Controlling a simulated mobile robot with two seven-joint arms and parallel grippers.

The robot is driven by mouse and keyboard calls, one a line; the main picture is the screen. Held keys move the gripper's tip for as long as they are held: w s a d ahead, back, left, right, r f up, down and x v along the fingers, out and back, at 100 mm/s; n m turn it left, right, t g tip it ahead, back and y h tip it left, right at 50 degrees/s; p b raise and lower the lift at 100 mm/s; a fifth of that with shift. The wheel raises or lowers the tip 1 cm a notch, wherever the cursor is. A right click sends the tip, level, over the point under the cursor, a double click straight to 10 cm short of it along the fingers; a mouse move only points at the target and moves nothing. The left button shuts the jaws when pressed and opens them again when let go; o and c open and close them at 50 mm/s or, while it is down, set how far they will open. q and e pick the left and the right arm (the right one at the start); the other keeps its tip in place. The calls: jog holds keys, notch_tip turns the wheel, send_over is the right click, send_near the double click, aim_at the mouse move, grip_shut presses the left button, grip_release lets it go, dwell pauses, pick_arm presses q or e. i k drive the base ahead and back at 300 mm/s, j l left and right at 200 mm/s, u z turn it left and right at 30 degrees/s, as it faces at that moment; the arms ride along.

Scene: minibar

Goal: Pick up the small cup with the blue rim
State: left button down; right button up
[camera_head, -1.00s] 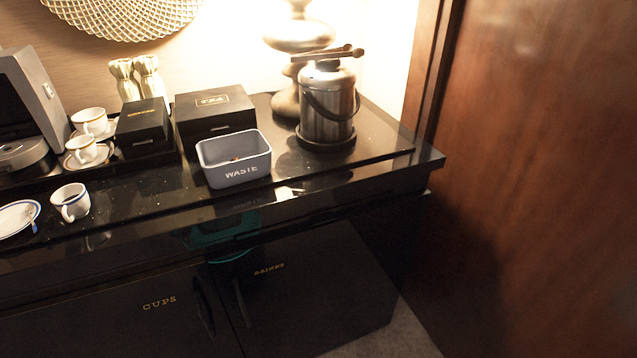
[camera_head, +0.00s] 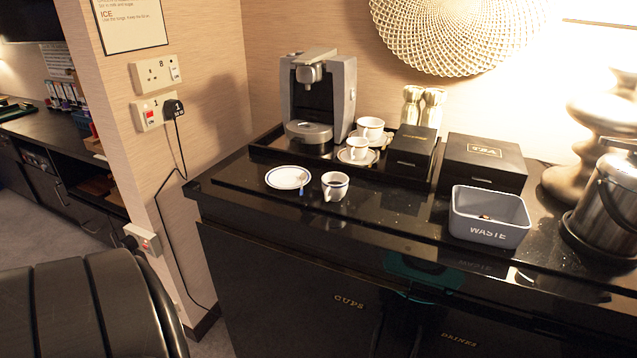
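The small cup with the blue rim (camera_head: 335,187) stands upright on the black counter (camera_head: 260,207), near its front edge. It is white, and its handle faces the front. A white saucer with a blue rim (camera_head: 288,178) lies just left of it, apart from the cup, with a small blue-ended item on its near edge. Two other cups with darker or golden rims stand behind, one (camera_head: 357,147) on a saucer and one (camera_head: 370,128) further back. Neither of my grippers shows in the view.
A coffee machine (camera_head: 318,97) stands on a black tray at the back. A black box (camera_head: 410,152), a tea box (camera_head: 484,163), a grey waste bin (camera_head: 490,219) and a steel ice bucket (camera_head: 607,200) stand to the right. A black padded chair (camera_head: 85,310) is at lower left.

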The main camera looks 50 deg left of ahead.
aim_at(333, 191)
jog(key=u, duration=1.5)
